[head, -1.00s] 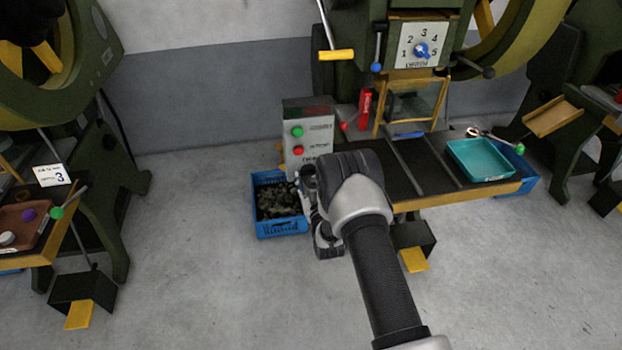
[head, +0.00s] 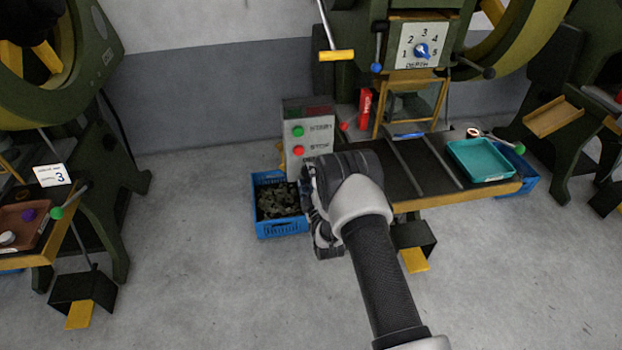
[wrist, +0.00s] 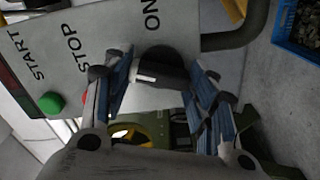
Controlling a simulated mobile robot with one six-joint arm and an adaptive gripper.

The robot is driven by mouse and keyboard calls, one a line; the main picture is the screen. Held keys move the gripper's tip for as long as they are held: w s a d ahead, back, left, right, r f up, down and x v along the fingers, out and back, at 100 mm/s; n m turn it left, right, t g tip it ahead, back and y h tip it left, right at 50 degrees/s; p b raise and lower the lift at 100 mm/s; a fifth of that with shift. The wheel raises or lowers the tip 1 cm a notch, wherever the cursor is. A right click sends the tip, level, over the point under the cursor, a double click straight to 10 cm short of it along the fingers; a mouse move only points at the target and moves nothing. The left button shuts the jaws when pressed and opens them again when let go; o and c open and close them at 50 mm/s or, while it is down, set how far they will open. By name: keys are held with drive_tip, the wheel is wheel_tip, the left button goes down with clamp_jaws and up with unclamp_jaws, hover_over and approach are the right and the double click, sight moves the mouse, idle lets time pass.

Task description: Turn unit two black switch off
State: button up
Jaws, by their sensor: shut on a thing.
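The control box (head: 308,130) of the middle press carries a green START button (head: 297,131) and a red STOP button (head: 298,150). In the wrist view, the black switch (wrist: 160,66) is on the grey panel (wrist: 100,30) of that box, beside the word ON. My gripper (wrist: 164,84) has one finger on each side of the switch and is shut on it. The START button (wrist: 51,103) also shows there. In the head view my wrist and arm hide the switch and the lower part of the box.
A blue crate (head: 283,228) of dark pieces stands on the floor below the box. The press table (head: 405,165) with a teal tray (head: 512,172) lies to the right. Another press with a "3" card (head: 52,175) is at left. The floor between is clear.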

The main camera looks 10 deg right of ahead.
drive_tip(key=shift+n, duration=2.2)
drive_tip(key=o, duration=1)
drive_tip(key=shift+o, duration=0.2)
drive_tip(key=s, duration=1.2)
